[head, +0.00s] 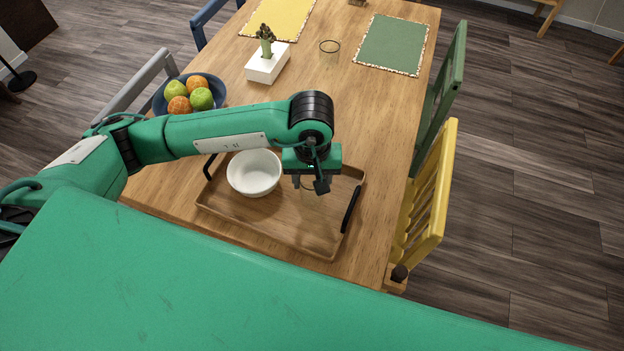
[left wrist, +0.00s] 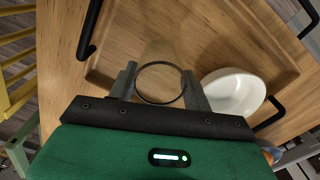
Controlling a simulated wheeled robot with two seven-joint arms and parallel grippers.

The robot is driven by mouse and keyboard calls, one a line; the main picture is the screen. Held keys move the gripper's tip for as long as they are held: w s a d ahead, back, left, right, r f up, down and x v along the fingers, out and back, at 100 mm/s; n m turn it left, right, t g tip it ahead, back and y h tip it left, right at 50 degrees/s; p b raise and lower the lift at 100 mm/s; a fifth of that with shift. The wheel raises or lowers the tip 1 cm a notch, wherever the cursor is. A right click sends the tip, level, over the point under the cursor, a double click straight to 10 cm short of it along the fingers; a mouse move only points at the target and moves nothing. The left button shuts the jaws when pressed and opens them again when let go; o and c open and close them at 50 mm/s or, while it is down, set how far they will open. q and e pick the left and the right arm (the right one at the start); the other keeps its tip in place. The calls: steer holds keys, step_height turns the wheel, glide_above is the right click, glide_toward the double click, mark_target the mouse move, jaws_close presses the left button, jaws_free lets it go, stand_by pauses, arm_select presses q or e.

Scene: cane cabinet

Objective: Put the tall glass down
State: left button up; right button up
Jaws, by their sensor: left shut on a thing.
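My left gripper (head: 311,183) is over the right half of the wooden tray (head: 270,230), which lies on the table. In the left wrist view its two fingers (left wrist: 160,88) are shut on a clear tall glass, whose round rim (left wrist: 160,102) shows between them. In the head view the glass is mostly hidden by the gripper. I cannot tell whether its base touches the tray. A white bowl (head: 254,173) stands in the tray to the left of the glass; it also shows in the left wrist view (left wrist: 234,93). My right gripper is out of view.
The tray has black handles (head: 351,209). Behind it are a blue bowl of fruit (head: 218,87), a white planter (head: 267,66), another clear glass (head: 330,50) and a green placemat (head: 392,44). Yellow (head: 436,190) and green chairs line the right edge.

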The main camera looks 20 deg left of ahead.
arm_select(q)
steer(key=shift+f, duration=0.8)
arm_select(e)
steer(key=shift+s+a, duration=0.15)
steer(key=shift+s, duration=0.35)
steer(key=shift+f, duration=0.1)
